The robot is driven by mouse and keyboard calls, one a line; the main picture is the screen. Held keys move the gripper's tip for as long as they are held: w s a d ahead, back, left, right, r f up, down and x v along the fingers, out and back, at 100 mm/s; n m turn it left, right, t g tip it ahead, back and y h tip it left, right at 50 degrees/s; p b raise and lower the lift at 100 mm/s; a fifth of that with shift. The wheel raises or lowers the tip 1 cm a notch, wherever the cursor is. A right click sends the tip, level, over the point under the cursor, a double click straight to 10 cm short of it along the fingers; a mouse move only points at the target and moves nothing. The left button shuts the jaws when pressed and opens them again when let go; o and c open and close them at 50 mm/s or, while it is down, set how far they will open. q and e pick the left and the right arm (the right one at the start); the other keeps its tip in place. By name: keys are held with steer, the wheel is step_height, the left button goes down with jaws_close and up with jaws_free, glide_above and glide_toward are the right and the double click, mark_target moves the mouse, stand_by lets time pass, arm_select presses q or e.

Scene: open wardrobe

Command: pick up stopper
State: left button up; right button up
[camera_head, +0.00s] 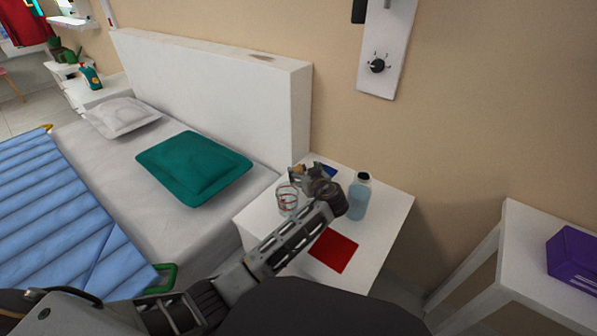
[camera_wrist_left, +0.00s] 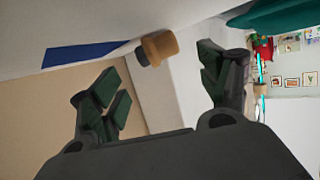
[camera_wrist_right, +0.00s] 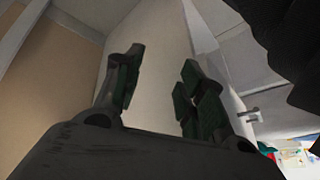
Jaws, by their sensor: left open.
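The stopper, a small tan-brown cork (camera_wrist_left: 160,46), lies on the white bedside table (camera_head: 384,226). In the left wrist view it sits ahead of my left gripper (camera_wrist_left: 162,85), between the lines of the two spread fingers but beyond their tips. My left gripper is open and empty. In the head view it hovers over the back of the table, and only a bit of the stopper (camera_head: 298,169) shows beside it. My right gripper (camera_wrist_right: 158,85) is open and empty in the right wrist view, away from the table; it is not visible in the head view.
A clear glass (camera_head: 286,202) stands left of my left gripper, and a pale blue bottle (camera_head: 357,200) stands close on its right. A red square (camera_head: 333,250) lies at the table front, and a blue flat item (camera_head: 329,171) at the back. The bed (camera_head: 150,210) is left.

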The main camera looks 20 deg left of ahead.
mark_target(300, 167)
arm_select(q)
steer(key=b+x, duration=0.1)
steer(key=x, duration=0.1)
steer(key=shift+w+a, duration=0.3)
steer(key=shift+w, duration=0.05)
steer(key=shift+w+a+f, duration=0.15)
steer(key=shift+w+a, duration=0.2)
steer(key=shift+w, duration=0.15)
arm_select(e)
steer(key=f, duration=0.4)
steer(key=shift+s+a+t, duration=0.1)
steer(key=shift+a+t, duration=0.2)
steer(key=shift+a, duration=0.05)
arm_select(q)
steer(key=c, duration=1)
arm_select(e)
steer(key=shift+r, duration=0.1)
arm_select(q)
steer(key=shift+r, duration=0.8)
steer(key=shift+r+p, duration=1.5)
steer(key=shift+r, duration=2.75)
arm_select(e)
step_height(300, 167, up, 7)
steer(key=d+g, duration=0.1)
steer(key=shift+s+d+h, duration=0.25)
steer(key=shift+d+h, duration=0.05)
steer(key=shift+d, duration=0.1)
